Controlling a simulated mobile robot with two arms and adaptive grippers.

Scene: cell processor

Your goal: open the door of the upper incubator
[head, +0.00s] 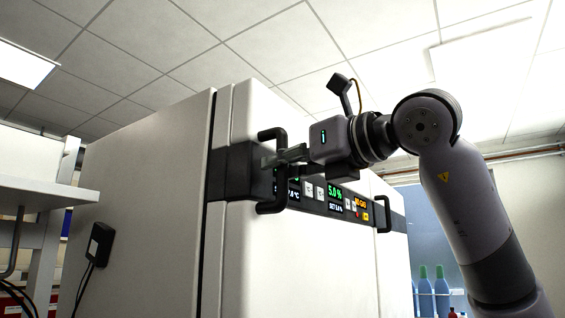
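The incubator is a large white cabinet with a pale front door (262,112) and a dark band with lit displays across it. A black bracket handle (282,194) stands out from the band near the door's left edge. My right gripper (284,156) reaches in from the right with its fingers at the upper half of the handle's bar, overlapping it. I cannot tell whether the fingers are closed on the bar. A narrow strip shows between the front and the side panel; I cannot tell whether the door is ajar. My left gripper is not in view.
A second black handle (383,214) is further right along the band. A white shelf (40,190) stands at the left, and a small black box (101,243) with a cable is on the cabinet's side. Blue bottles (441,290) with green caps stand at the lower right.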

